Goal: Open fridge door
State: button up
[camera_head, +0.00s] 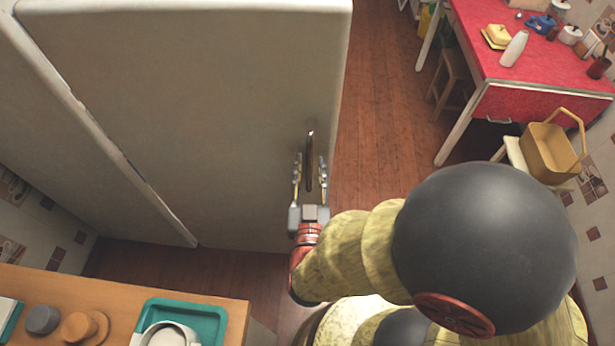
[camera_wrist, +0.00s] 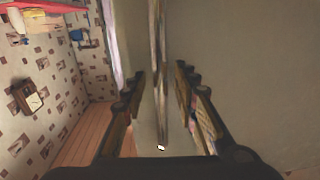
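The fridge door (camera_head: 230,110) is a large cream panel filling the left half of the head view. Its metal handle (camera_head: 310,160) is a narrow vertical bar near the door's right edge. My gripper (camera_head: 310,170) is at the handle, with one finger on each side of it. In the wrist view, the handle (camera_wrist: 158,75) runs between the two spread fingers, with visible gaps on both sides. The gripper is open. A long dark seam runs down the fridge's left side, and I cannot tell whether the door stands ajar.
A wooden counter (camera_head: 220,295) with a green tray (camera_head: 217,318) stands at the lower left. A red-topped table (camera_head: 480,60) stands at the upper right, with a basket (camera_head: 550,150) on a stool near it. Bare wooden floor (camera_head: 375,110) lies between fridge and table.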

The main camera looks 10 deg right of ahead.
jog(key=v, duration=1.1)
jog(key=shift+s, duration=0.1)
dwell(0.6)
jog(key=w+a+g+y, duration=0.4)
jog(key=w+a+y, duration=0.1)
jog(key=w+a, duration=0.15)
notch_tip(320, 180, up, 6)
jog(key=w+a+n+g+y, duration=0.1)
jog(key=a+g+y, duration=0.1)
jog(key=g+y, duration=0.1)
jog(key=s+d+r+g+h, duration=0.2)
jog(key=s+d, duration=0.4)
jog(key=d, duration=0.4)
jog(key=s+d+r+n+g+h+p, duration=0.1)
jog(key=s+d+r+g+h, duration=0.1)
jog(key=s+d, duration=0.5)
jog(key=d+r+g, duration=0.1)
jog(key=d+r, duration=0.1)
jog(key=d, duration=0.1)
jog(key=shift+r, duration=0.15)
